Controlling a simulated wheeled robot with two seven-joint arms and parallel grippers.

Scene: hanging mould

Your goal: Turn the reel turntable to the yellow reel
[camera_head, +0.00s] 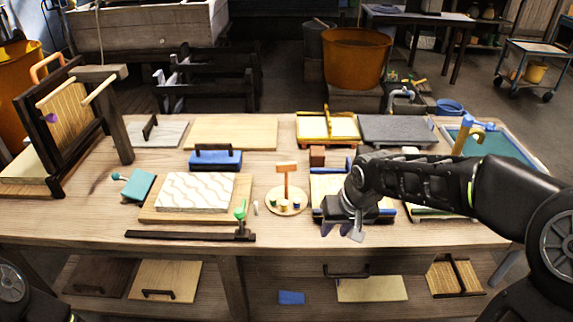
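The reel turntable (286,209) is a small round wooden disc near the front middle of the bench. An upright post with a flat wooden top piece (287,167) rises from it. Small coloured reels sit on the disc around the post, yellow and blue among them; they are too small to tell apart surely. My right gripper (346,232) is to the right of the turntable, apart from it, pointing down near the bench's front edge. Its grey fingertips look spread, with nothing seen between them. My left gripper is out of view.
A board with a wavy pattern (196,191) and a green-knobbed dark bar (180,236) lie left of the turntable. My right forearm covers part of a wooden-and-blue frame (325,184). A small brown block (317,155) stands behind. Bare bench shows in front of the turntable.

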